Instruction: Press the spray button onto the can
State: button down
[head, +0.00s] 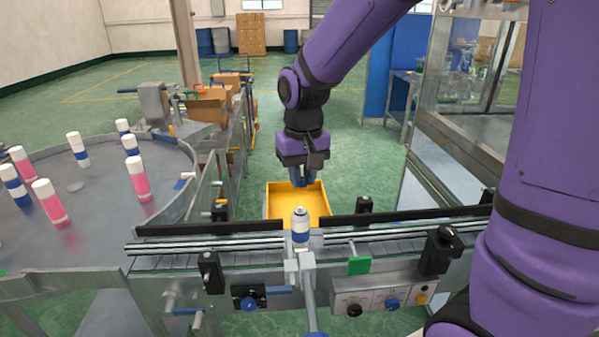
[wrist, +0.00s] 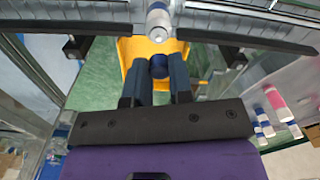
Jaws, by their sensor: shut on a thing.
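The can (head: 301,232), white with a blue band and a grey top, stands upright on the conveyor at a metal stop. In the wrist view the can (wrist: 158,22) is at the top centre, beyond my fingertips. My gripper (head: 304,183) is behind the can, over the yellow bin. In the wrist view my gripper (wrist: 162,72) is shut on a small round dark blue piece, seemingly the spray button (wrist: 159,66). The button is apart from the can. In the head view the button cannot be told from the dark fingers.
The yellow bin (head: 283,204) sits just behind the conveyor (head: 180,260). Black guide rails and metal rods run along the conveyor on both sides of the can. A round table (head: 100,200) at left holds several pink or blue cans. A glazed metal frame (head: 440,130) stands at right.

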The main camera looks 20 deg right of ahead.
aim_at(300, 210)
jog(key=shift+w+d+f, duration=0.15)
jog(key=shift+w+f, duration=0.2)
jog(key=shift+w, duration=0.25)
jog(key=shift+w+d+f, duration=0.15)
jog(key=shift+w+f, duration=0.15)
jog(key=shift+w, duration=0.25)
jog(key=shift+f, duration=3)
jog(key=shift+c, duration=1.9)
grip_release()
jog(key=shift+r, duration=0.1)
notch_tip(300, 210, up, 7)
